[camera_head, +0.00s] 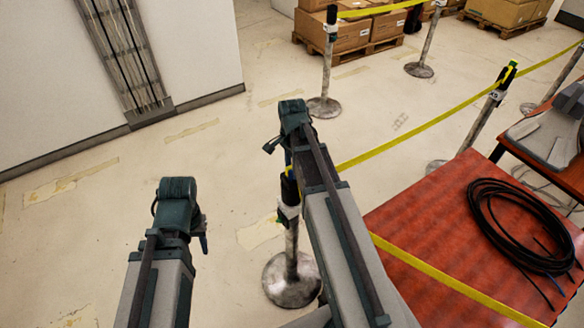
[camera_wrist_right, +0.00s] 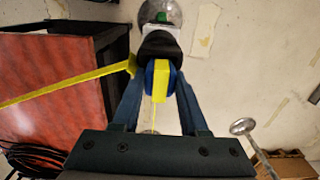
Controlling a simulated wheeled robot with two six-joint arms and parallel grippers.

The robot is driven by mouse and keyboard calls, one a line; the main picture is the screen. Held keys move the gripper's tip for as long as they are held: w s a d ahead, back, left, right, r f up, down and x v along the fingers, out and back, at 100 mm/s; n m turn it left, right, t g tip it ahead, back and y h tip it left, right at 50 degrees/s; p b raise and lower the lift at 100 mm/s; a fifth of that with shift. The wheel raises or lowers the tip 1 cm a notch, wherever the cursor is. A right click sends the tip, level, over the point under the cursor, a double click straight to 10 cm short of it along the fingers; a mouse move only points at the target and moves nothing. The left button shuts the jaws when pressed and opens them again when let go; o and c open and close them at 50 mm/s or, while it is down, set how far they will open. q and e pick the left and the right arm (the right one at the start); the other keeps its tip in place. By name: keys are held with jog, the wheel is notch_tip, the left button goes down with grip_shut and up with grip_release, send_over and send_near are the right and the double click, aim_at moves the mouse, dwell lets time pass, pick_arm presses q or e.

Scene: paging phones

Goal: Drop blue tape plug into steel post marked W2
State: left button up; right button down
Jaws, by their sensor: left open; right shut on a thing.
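My right gripper (camera_wrist_right: 160,82) is shut on the blue tape plug (camera_wrist_right: 149,76), which has yellow tape over it. In the right wrist view the plug is close over the black top of a steel post (camera_wrist_right: 158,44); I cannot tell whether they touch. In the head view this post (camera_head: 291,245) stands upright below my right wrist. Its white label shows, but I cannot read it, so W2 is not confirmed. My right fingers and the plug are hardly visible there. My left gripper (camera_head: 202,240) is open, apart from the post at the left, its fingers mostly hidden.
A red-topped table (camera_head: 420,225) with coiled black cable (camera_head: 520,230) stands at the right. Yellow tape (camera_head: 440,275) crosses it; another tape runs to a post (camera_head: 485,115) at upper right. More posts (camera_head: 328,70) and boxes on pallets stand behind. The left floor is clear.

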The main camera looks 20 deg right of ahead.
aim_at(291, 168)
jog(key=c, duration=0.7)
grip_release()
notch_tip(291, 168, up, 11)
jog(key=p, duration=1.1)
jog(key=s+a+f+n+b, duration=0.3)
jog(key=s+a+n, duration=0.4)
jog(key=a+n, duration=0.3)
jog(key=s+a+f+n+h+b, duration=0.1)
jog(key=s+a+f+n+b, duration=0.3)
jog(key=s+a+n, duration=0.3)
jog(key=a+n, duration=0.3)
jog(key=a, duration=0.2)
jog(key=shift+s, duration=0.35)
